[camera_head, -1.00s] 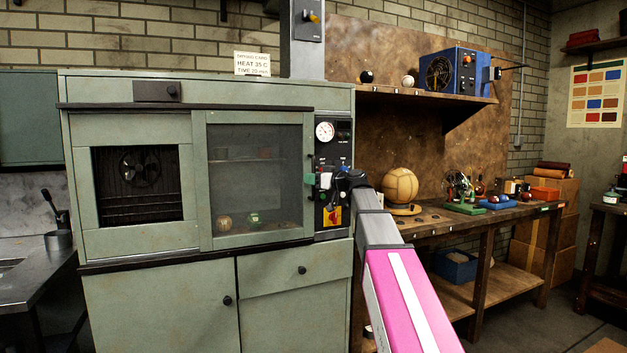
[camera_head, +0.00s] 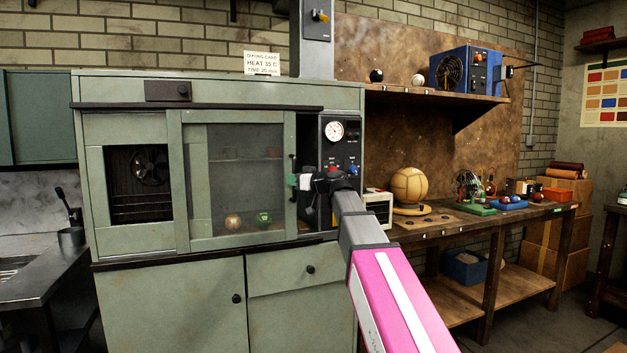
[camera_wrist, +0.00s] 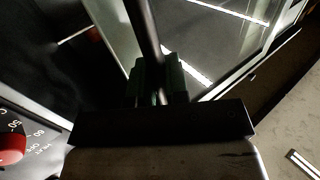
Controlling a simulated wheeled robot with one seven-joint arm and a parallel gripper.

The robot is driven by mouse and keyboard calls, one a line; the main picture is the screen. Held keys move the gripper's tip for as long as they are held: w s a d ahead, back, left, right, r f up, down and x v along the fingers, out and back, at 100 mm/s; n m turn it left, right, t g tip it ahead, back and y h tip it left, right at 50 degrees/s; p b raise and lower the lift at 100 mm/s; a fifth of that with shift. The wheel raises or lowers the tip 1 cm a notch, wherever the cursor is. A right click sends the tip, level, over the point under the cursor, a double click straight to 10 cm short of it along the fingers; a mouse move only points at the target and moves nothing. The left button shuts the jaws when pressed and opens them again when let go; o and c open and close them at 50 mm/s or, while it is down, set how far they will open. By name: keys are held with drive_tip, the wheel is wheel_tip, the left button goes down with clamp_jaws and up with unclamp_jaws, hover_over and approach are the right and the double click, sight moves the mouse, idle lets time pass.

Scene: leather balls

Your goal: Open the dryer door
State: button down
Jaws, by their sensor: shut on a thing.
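The dryer is a grey-green cabinet. Its sliding door (camera_head: 236,165), a mesh-glass pane in a green frame, stands a little open, with a narrow dark gap (camera_head: 307,145) between its right edge and the control panel. My gripper (camera_head: 294,181) is shut on the door's upright bar handle (camera_head: 292,163). In the wrist view the green fingers (camera_wrist: 158,80) close around the dark bar handle (camera_wrist: 145,30). Through the glass a tan ball (camera_head: 233,222) and a green ball (camera_head: 264,218) show inside on the dryer floor.
The control panel (camera_head: 339,150) with gauge and knobs is just right of the gap; its red knob (camera_wrist: 10,150) shows close in the wrist view. A fan opening (camera_head: 138,183) lies left of the door. A workbench (camera_head: 470,228) with a large tan ball (camera_head: 409,185) stands at right.

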approach(210, 181)
drive_tip(key=x, duration=0.4)
drive_tip(key=shift+a+f, duration=0.1)
drive_tip(key=c, duration=1.2)
unclamp_jaws()
drive_tip(key=shift+o, duration=0.2)
drive_tip(key=v, duration=1)
drive_tip(key=shift+s+d, duration=0.25)
drive_tip(key=shift+d, duration=0.05)
drive_tip(key=shift+f, duration=0.1)
